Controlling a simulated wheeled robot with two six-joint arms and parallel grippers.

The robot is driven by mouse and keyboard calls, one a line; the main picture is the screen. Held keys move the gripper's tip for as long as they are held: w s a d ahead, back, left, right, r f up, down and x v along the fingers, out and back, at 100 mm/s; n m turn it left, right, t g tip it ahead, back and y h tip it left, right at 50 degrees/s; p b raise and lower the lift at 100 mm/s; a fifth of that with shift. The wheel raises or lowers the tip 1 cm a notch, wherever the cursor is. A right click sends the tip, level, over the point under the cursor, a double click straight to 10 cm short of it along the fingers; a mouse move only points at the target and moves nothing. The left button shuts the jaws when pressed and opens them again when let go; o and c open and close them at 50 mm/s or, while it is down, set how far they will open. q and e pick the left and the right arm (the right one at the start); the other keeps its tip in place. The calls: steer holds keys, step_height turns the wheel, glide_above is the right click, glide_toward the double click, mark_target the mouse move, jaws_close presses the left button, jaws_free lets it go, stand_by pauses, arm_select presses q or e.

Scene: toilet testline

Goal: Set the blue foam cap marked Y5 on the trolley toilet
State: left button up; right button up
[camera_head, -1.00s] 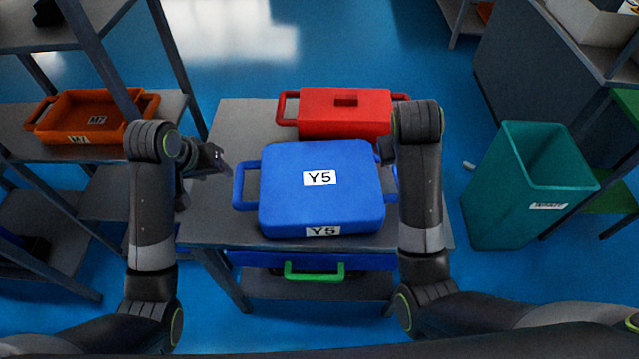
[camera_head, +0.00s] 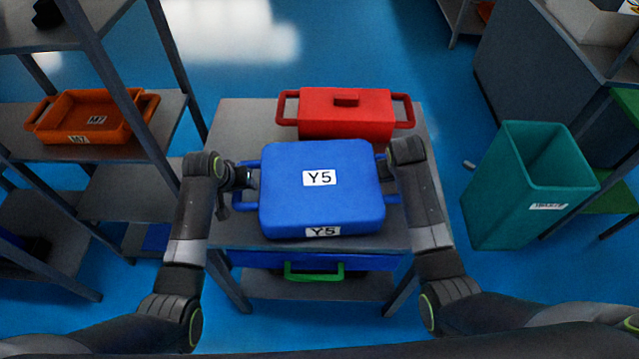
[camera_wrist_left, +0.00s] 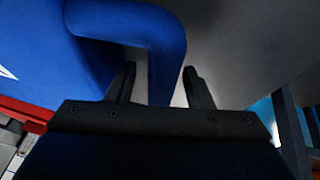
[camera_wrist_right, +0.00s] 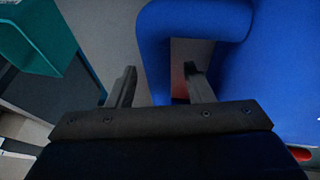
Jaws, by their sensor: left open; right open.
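The blue foam cap (camera_head: 335,212), marked Y5 on its top and front, lies flat on the grey table (camera_head: 235,125). It has a loop handle on each side. My left gripper (camera_head: 245,182) is open at its left handle. In the left wrist view the handle bar (camera_wrist_left: 160,50) runs between the two open fingers. My right gripper (camera_head: 384,166) is open at the right handle, partly hidden by my arm. In the right wrist view that handle bar (camera_wrist_right: 157,55) lies between the open fingers. I cannot make out a toilet on a trolley in these views.
A red lidded box (camera_head: 345,118) with side handles stands just behind the cap. An orange tray (camera_head: 62,112) sits on the left shelf rack. A teal bin (camera_head: 505,205) stands right of the table. A blue item with a green handle (camera_head: 315,278) is under the tabletop.

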arm_select(q)
steer(key=shift+w+d+f, duration=0.1)
steer(key=shift+f, duration=0.25)
arm_select(e)
steer(key=shift+w+d+f, duration=0.1)
steer(key=shift+f, duration=0.2)
arm_select(q)
jaws_close()
arm_select(e)
jaws_close()
